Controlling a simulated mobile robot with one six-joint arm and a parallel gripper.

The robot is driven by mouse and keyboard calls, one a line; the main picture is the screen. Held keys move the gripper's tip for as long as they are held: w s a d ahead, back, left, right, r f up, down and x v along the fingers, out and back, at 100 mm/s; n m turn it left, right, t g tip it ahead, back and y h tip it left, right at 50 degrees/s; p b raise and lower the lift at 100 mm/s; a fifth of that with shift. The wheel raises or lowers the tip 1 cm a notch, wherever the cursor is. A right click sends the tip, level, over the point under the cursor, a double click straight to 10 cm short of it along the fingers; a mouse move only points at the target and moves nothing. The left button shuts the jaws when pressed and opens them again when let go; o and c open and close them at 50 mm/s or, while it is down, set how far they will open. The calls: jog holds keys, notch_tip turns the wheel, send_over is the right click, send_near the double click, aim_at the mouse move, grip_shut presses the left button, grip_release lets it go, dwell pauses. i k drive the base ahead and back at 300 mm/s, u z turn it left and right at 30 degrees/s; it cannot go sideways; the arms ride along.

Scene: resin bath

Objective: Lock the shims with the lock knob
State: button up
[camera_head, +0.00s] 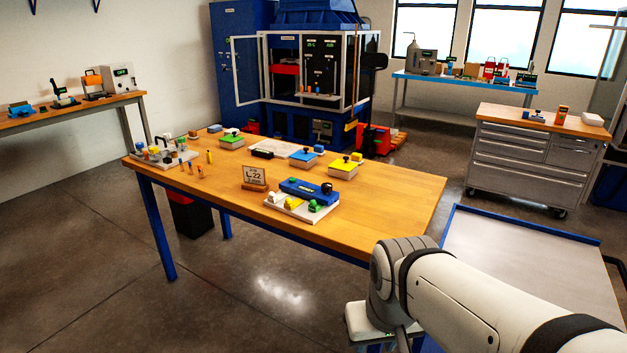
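A blue fixture block (309,191) sits at the back of a white base plate (290,212) near the table's front edge. A dark round knob (326,188) stands at its right end and looks like the lock knob; its turn position is too small to tell. In front of the block are a yellow piece (292,203), a green piece (314,206) and a white piece at the left, perhaps shim handles. My arm comes in from the lower right and bends down at the bottom edge, apart from the fixture. I cannot make out my gripper's fingers.
The wooden table (400,208) also holds a small sign (254,178), several coloured blocks on grey bases and a tray of tools (165,155) at the far left. Its right end is clear. A grey drawer cabinet (535,160) stands at the right, and a blue-edged platform (520,255) lies nearer.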

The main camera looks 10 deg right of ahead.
aim_at(327, 187)
jog(key=z, duration=0.05)
jog(key=i, duration=1)
jog(key=z, duration=0.05)
